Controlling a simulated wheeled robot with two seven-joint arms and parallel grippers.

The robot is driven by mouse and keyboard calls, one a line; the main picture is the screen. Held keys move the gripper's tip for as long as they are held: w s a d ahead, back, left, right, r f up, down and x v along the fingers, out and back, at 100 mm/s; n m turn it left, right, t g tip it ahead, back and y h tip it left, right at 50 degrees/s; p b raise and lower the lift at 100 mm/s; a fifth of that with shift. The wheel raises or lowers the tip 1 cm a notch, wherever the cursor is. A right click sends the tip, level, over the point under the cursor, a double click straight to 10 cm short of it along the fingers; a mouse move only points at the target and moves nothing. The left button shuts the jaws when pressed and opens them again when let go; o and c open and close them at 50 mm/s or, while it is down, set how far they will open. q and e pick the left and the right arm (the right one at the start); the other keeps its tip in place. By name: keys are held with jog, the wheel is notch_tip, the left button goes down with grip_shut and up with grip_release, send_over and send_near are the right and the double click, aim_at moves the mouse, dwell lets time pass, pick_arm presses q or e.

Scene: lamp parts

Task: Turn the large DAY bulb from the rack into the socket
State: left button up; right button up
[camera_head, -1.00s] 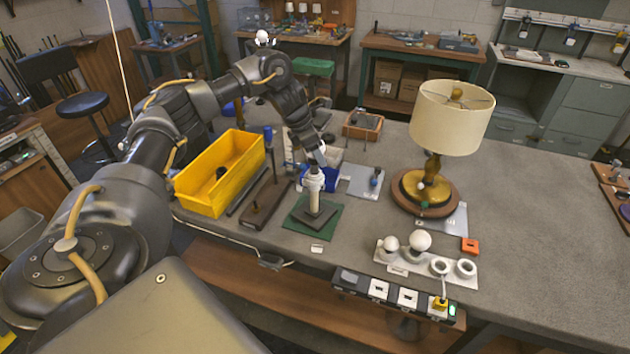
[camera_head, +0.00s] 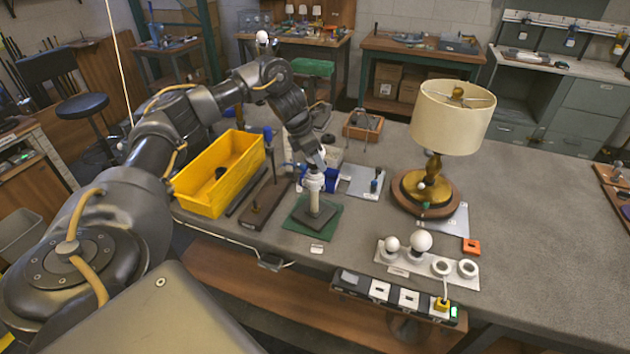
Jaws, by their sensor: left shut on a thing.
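The socket (camera_head: 313,184) is a pale cylinder on an upright post with a dark square base, standing on a green mat (camera_head: 296,229). My left gripper (camera_head: 316,168) points down at the top of the socket and is shut on a bulb there. The fingers and wrist hide nearly all of that bulb, so its label and how deep it sits cannot be seen. My right gripper is not in view.
A yellow bin (camera_head: 215,190) stands left of the socket, with a brown block (camera_head: 263,205) between. A brass lamp with a cream shade (camera_head: 450,120) stands behind the rack. A power strip (camera_head: 395,297) runs along the front edge. The table's right side is clear.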

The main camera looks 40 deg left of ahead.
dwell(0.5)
pick_arm(q)
jog(key=shift+f, duration=0.55)
dwell(0.9)
jog(key=shift+o, duration=1.4)
jog(key=shift+c, duration=1.4)
jog(key=shift+s+f, duration=0.1)
jog(key=shift+f, duration=0.1)
jog(key=shift+d, duration=0.1)
